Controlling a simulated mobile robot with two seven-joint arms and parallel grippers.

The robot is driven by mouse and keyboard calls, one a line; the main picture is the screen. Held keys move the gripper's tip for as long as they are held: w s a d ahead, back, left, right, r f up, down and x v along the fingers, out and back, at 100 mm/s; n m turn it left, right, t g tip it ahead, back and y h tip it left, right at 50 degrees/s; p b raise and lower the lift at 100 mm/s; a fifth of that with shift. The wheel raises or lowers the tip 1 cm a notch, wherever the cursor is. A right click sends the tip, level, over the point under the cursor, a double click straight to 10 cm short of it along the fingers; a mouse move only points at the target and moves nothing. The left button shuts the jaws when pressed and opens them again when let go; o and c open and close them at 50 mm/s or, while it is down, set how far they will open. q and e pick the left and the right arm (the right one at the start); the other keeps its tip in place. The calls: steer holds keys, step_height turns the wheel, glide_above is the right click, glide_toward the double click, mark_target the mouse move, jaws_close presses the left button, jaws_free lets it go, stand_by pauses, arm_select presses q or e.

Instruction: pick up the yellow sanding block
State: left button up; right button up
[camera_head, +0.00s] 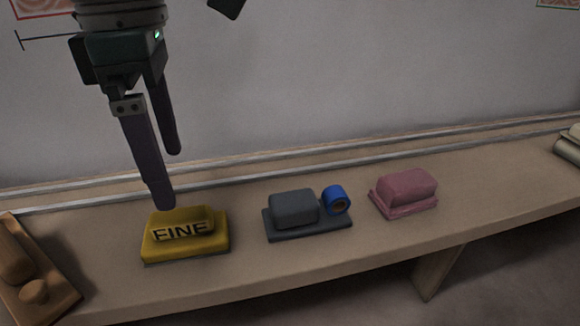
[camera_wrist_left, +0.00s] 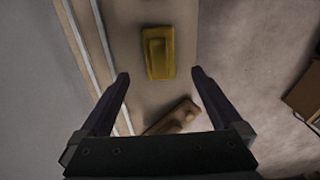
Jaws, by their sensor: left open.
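The yellow sanding block (camera_head: 186,240), with the word FINE in dark letters on it, lies on the wooden shelf (camera_head: 245,278) at the left. It also shows in the left wrist view (camera_wrist_left: 158,53), just beyond the fingertips. My left gripper (camera_head: 167,178) is open and empty, pointing down above and slightly behind the block. In the left wrist view its fingertips (camera_wrist_left: 160,76) stand wide apart with nothing between them that they touch. My right gripper does not show clearly in either view.
A brown wooden tool (camera_head: 30,275) lies at the left end. A wall stands behind the shelf. Bare shelf separates the blocks.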

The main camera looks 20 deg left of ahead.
mark_target(178, 214)
arm_select(q)
step_height(178, 214, down, 5)
steer(key=shift+w+a+r+b, duration=0.1)
steer(key=shift+a+r+b, duration=0.1)
steer(key=shift+b, duration=0.65)
steer(key=f, duration=0.1)
steer(key=f+b, duration=0.1)
steer(key=f, duration=0.1)
steer(key=f+b, duration=0.1)
steer(key=f, duration=0.1)
steer(key=shift+s+a+f, duration=0.1)
steer(key=shift+s+f, duration=0.05)
steer(key=shift+s, duration=0.1)
steer(key=shift+c, duration=0.2)
steer(key=shift+c, duration=0.7)
steer(key=c, duration=1.2)
